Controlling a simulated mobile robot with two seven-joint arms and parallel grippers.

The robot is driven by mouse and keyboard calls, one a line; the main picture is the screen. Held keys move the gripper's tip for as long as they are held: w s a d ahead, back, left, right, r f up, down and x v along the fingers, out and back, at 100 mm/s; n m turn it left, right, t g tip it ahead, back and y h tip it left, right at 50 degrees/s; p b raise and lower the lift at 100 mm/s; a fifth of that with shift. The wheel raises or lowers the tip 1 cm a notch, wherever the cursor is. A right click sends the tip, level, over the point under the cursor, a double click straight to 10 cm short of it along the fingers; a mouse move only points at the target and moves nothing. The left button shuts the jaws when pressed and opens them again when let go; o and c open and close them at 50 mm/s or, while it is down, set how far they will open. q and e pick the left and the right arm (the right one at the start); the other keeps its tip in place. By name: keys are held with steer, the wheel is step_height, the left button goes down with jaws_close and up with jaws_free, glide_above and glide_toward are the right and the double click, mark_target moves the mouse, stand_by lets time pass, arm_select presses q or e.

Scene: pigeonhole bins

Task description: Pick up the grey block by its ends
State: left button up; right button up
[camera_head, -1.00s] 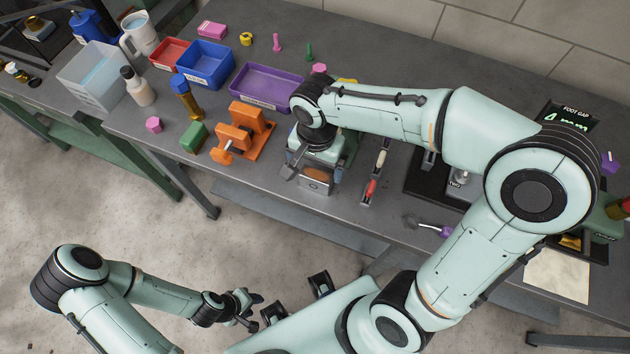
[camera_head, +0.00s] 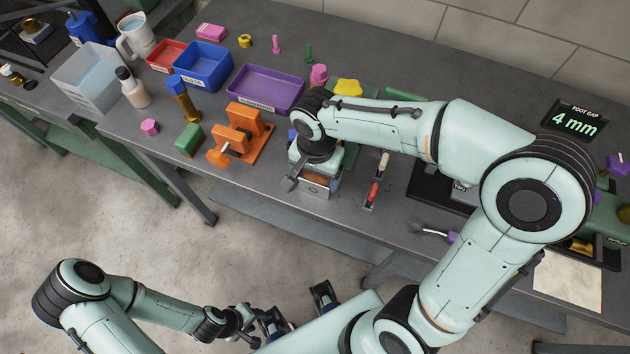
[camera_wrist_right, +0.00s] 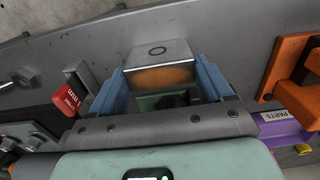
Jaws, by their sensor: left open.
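The grey block (camera_head: 315,189) is a shiny metallic piece near the table's front edge, under my right gripper (camera_head: 312,172). In the right wrist view the block (camera_wrist_right: 158,52) shows a dark ring on one face and an orange patch on another. The blue fingers of my right gripper (camera_wrist_right: 160,80) lie on either side of it, close to its ends. I cannot tell whether they touch it. My left gripper (camera_head: 250,322) is open and empty, low in front of the table and far from the block.
An orange fixture (camera_head: 242,135) stands just left of the block, with a green block (camera_head: 191,139) beyond it. A purple bin (camera_head: 262,88) is behind. A display (camera_head: 575,122) reads "FOOT GAP 4 mm".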

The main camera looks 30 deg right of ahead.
mark_target(316, 177)
arm_select(q)
steer(key=shift+r, duration=0.15)
arm_select(e)
steer(key=shift+r, duration=0.25)
arm_select(q)
steer(key=shift+w+r+p, duration=0.25)
steer(key=shift+r+p, duration=0.1)
steer(key=shift+p, duration=0.1)
arm_select(e)
steer(key=shift+r, duration=0.45)
arm_select(q)
steer(key=shift+r, duration=0.1)
arm_select(e)
steer(key=shift+r, duration=0.1)
steer(key=shift+r+p, duration=0.55)
steer(key=shift+r, duration=0.25)
arm_select(q)
steer(key=w+r+p, duration=0.3)
steer(key=w+r, duration=0.1)
steer(key=r, duration=0.1)
steer(key=shift+r+t, duration=0.3)
arm_select(e)
step_height(316, 177, up, 6)
steer(key=shift+w+f, duration=0.1)
arm_select(q)
steer(key=shift+s, duration=0.1)
